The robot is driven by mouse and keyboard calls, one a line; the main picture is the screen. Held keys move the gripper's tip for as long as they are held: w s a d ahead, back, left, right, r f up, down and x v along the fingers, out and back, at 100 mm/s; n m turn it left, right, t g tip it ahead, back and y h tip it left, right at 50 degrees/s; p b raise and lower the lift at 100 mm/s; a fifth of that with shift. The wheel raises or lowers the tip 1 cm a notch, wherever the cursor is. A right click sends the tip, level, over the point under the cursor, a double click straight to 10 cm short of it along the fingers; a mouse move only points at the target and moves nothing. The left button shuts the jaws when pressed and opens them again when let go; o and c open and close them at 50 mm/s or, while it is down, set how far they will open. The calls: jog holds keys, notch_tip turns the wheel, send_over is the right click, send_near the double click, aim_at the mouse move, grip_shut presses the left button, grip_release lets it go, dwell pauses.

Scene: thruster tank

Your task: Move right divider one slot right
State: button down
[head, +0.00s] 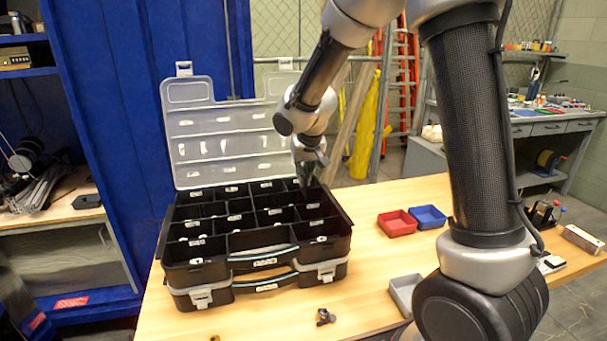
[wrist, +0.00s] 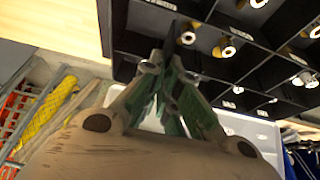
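The black organizer case (head: 190,272) stands on the wooden table with its clear lid (head: 220,125) raised at the back. Thin black dividers split its tray into compartments. My gripper (head: 305,184) points down at the tray's back right corner, its tips at or just inside a compartment there. In the wrist view my gripper (wrist: 166,58) has its fingers converging near a dark upright wall. The fingertips are dark against the black tray (wrist: 255,50), so whether they grip a divider is unclear. My gripper partly hides the right divider, and I cannot single it out.
A red bin (head: 397,223) and a blue bin (head: 428,217) sit right of the case. A grey bin (head: 405,295) is near the front edge, and a small dark part (head: 325,317) lies before the case. Small metal fittings (wrist: 226,47) lie in several compartments.

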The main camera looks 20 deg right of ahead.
aim_at(304, 195)
jog(key=shift+f, duration=1)
dwell(0.7)
jog(key=shift+f, duration=0.3)
jog(key=shift+f, duration=0.4)
jog(key=shift+f, duration=0.4)
jog(key=shift+f, duration=0.25)
dwell(0.4)
jog(key=shift+f, duration=0.45)
jog(key=shift+f, duration=0.35)
jog(key=shift+f, duration=0.25)
